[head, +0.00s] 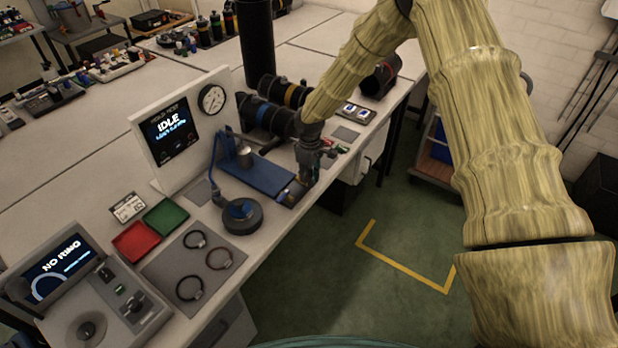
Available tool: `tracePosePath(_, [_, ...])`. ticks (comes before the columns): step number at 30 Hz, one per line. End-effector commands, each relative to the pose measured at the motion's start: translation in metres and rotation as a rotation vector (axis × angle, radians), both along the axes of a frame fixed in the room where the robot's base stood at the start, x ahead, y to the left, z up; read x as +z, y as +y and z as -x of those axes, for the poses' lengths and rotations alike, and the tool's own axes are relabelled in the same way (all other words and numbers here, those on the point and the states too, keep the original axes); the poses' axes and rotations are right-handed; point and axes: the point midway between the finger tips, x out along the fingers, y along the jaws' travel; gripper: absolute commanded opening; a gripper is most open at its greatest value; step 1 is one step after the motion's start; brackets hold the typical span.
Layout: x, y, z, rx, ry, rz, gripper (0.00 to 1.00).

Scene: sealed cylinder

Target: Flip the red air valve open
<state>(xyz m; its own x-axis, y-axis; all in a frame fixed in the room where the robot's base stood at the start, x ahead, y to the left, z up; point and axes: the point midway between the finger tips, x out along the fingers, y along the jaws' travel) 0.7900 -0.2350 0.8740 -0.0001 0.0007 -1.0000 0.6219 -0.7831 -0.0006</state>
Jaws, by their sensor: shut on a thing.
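My gripper (306,172) points down at the front right end of the blue test fixture (262,175) on the bench. It is shut on a small part there, apparently the air valve, which the fingers mostly hide. A brassy, dark fitting (293,192) shows just left of and below the fingertips. The red of the valve handle cannot be made out clearly, nor which way it is turned. The fixture's upright panel carries a screen (170,128) reading "IDLE" and a round dial gauge (212,99). A metal cylinder (245,157) stands on the fixture.
A dark round pad with a blue centre (242,211) lies in front of the fixture. A red tray (135,241), a green tray (166,217) and a grey mat (175,262) with three rings are at left. Dark cylinders (268,117) lie behind.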

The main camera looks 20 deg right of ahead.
Motion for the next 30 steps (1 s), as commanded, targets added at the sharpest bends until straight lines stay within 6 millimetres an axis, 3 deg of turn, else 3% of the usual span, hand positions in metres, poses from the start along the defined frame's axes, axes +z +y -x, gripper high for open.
tracePosePath(9, [0.001, -0.001, -0.001, 0.008, -0.002, 0.001, 0.0])
tracePosePath(10, [0.001, -0.001, -0.001, 0.008, -0.002, 0.001, 0.19])
tracePosePath(13, [0.001, -0.001, -0.001, 0.007, -0.002, 0.001, 0.35])
tracePosePath(23, [0.002, 0.0, -0.001, 0.006, -0.001, 0.001, 0.35])
tracePosePath(30, [0.025, -0.001, -0.001, 0.007, -0.002, 0.001, 0.35])
